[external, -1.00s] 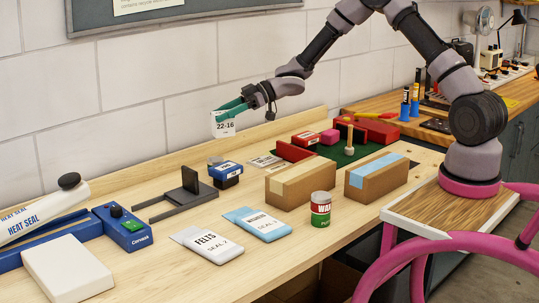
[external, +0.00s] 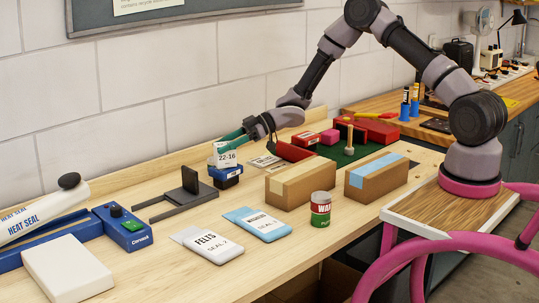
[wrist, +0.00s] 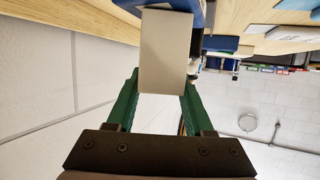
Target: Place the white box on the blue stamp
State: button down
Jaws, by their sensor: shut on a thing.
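The white box (external: 224,160), labelled 22-16, is held between the green fingers of my gripper (external: 230,143). In the wrist view its plain pale face (wrist: 166,50) fills the space between the fingers of my gripper (wrist: 162,82). The blue stamp (external: 227,178), dark blue with a white label, stands on the bench directly below the box in the external view. Part of a blue thing, likely the stamp (wrist: 195,10), shows behind the box in the wrist view. The box's lower edge overlaps the stamp's top. I cannot tell whether they touch.
A dark grey stand (external: 180,200) is left of the stamp. A taped cardboard box (external: 303,186) and a blue packet (external: 257,223) lie to the right and in front. A white card (external: 265,161) and a red holder (external: 292,151) are behind right.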

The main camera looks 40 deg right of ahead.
jog(key=shift+f, duration=0.15)
jog(key=shift+c, duration=1.4)
grip_release()
